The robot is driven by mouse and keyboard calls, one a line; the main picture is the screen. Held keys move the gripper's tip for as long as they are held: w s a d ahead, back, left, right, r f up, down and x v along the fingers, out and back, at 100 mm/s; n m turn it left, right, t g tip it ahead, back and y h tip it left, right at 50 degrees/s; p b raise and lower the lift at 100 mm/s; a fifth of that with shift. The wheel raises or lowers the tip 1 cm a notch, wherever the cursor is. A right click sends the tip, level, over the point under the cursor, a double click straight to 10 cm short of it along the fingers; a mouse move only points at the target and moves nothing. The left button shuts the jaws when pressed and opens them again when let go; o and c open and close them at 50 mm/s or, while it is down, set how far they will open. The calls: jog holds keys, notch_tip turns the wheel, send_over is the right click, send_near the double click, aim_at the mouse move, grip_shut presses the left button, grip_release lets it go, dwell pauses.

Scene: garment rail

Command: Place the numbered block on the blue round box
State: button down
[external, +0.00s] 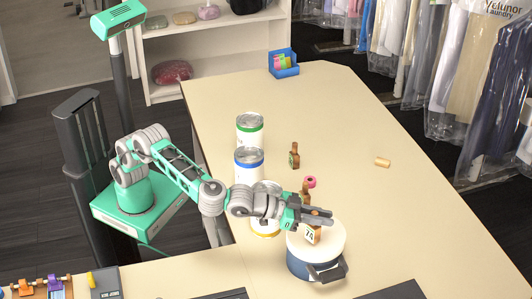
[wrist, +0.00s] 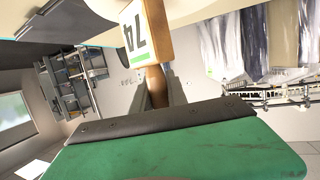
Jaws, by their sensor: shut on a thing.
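The numbered block (external: 312,234) is a wooden piece with a white face marked 74 and a narrow brown grip. My gripper (external: 303,208) is shut on its brown grip. In the wrist view the block (wrist: 146,33) extends beyond my fingers (wrist: 158,92), with its number and a green stripe showing. The blue round box (external: 300,266) has a dark blue side, a pale round top and a dark handle at the front right. The block appears over the pale top; I cannot tell whether it touches it.
White cans with green (external: 249,134) and blue (external: 248,167) bands stand left of centre; a third yellow-edged one (external: 265,230) is partly behind my arm. A brown piece (external: 294,156), pink ring (external: 310,182) and tan cylinder (external: 382,162) lie beyond. The right tabletop is mostly clear.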

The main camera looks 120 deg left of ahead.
jog(key=shift+f, duration=0.6)
jog(key=shift+f, duration=0.1)
jog(key=c, duration=1.3)
grip_release()
jog(key=shift+s+d, duration=0.15)
jog(key=b+v, duration=0.2)
jog(key=v, duration=0.9)
jog(key=shift+s+d+r+b, duration=0.15)
jog(key=shift+s+r+b, duration=0.15)
jog(key=shift+b, duration=0.05)
